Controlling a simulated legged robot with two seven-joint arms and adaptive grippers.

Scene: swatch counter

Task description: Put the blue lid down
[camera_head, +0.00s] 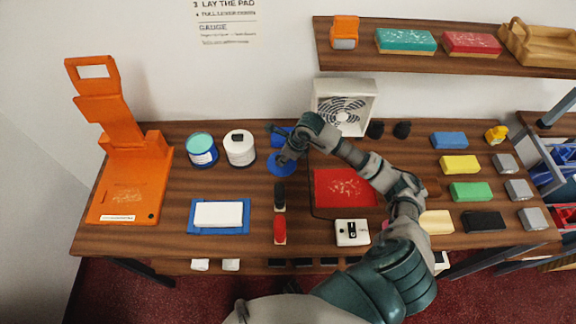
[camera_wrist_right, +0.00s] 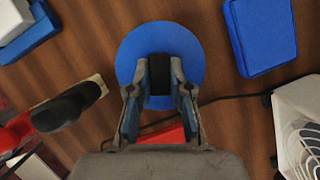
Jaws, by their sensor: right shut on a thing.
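The blue lid (camera_head: 277,169) is a round flat disc over the back middle of the counter. In the right wrist view the lid (camera_wrist_right: 190,42) fills the space beyond my fingers, with a black knob (camera_wrist_right: 160,85) at its middle. My right gripper (camera_head: 287,158) is shut on that knob; its two fingers (camera_wrist_right: 160,78) press the knob from both sides. I cannot tell whether the lid touches the wood or hangs just above it. My left gripper is not in view.
A teal-topped can (camera_head: 202,152) and a white can (camera_head: 240,149) stand left of the lid. A blue block (camera_wrist_right: 262,38) and a fan (camera_head: 343,105) are behind and to its right. A black-handled tool (camera_head: 279,196) lies in front. A red mat (camera_head: 340,189) lies right.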

